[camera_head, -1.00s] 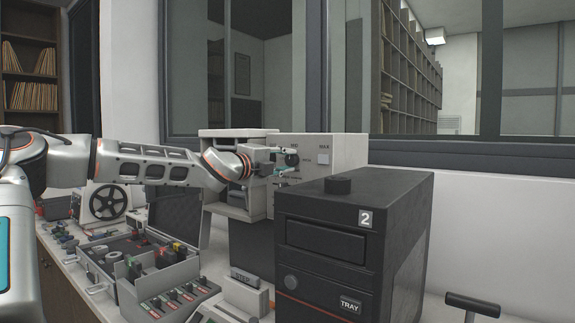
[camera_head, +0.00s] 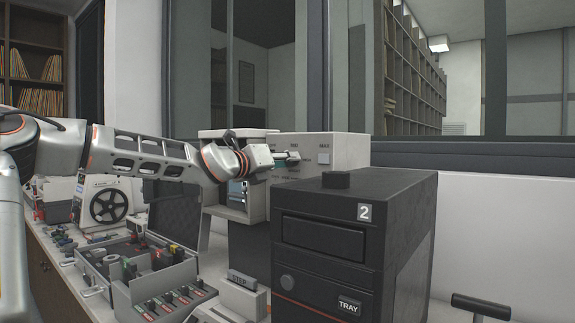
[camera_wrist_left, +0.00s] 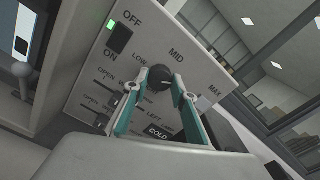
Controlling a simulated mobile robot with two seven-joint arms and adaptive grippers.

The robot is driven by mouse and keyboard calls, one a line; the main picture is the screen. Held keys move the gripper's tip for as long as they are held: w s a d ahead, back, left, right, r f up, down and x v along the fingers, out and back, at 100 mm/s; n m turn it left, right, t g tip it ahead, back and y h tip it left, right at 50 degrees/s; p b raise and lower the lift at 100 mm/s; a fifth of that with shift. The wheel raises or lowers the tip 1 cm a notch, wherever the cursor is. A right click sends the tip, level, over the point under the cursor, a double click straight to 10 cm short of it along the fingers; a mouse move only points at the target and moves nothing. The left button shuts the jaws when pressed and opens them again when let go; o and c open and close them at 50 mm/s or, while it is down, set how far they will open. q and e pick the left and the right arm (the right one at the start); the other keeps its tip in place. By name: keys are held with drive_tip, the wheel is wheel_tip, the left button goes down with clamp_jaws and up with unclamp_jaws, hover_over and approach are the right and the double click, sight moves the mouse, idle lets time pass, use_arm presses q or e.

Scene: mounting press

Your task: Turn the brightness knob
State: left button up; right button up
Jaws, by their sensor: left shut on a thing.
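The brightness knob (camera_wrist_left: 159,78) is a small dark round knob on a pale control panel (camera_wrist_left: 185,60), among the words LOW, MID and MAX. In the left wrist view, the two teal fingers of my left gripper (camera_wrist_left: 158,80) stand on either side of the knob, shut on it. In the head view, my left gripper (camera_head: 287,158) reaches the panel (camera_head: 345,152) from the left, and its fingers and wrist hide most of the knob. The knob's exact setting is too small to read. My right gripper is in neither view.
A green-lit switch (camera_wrist_left: 120,39) sits by OFF on the panel. A black box marked 2 (camera_head: 395,220) stands in front of the panel at right. An open case (camera_head: 175,225) and a wheeled device (camera_head: 108,203) are at left. A dark handle (camera_head: 480,305) is at lower right.

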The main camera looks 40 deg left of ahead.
use_arm(q)
drive_tip(key=shift+m+b, duration=0.45)
drive_tip(key=shift+m, duration=1.55)
drive_tip(key=o, duration=1.1)
drive_tip(key=s, duration=0.4)
drive_tip(key=s+d, duration=0.1)
drive_tip(key=s, duration=0.7)
drive_tip(key=shift+d, duration=0.2)
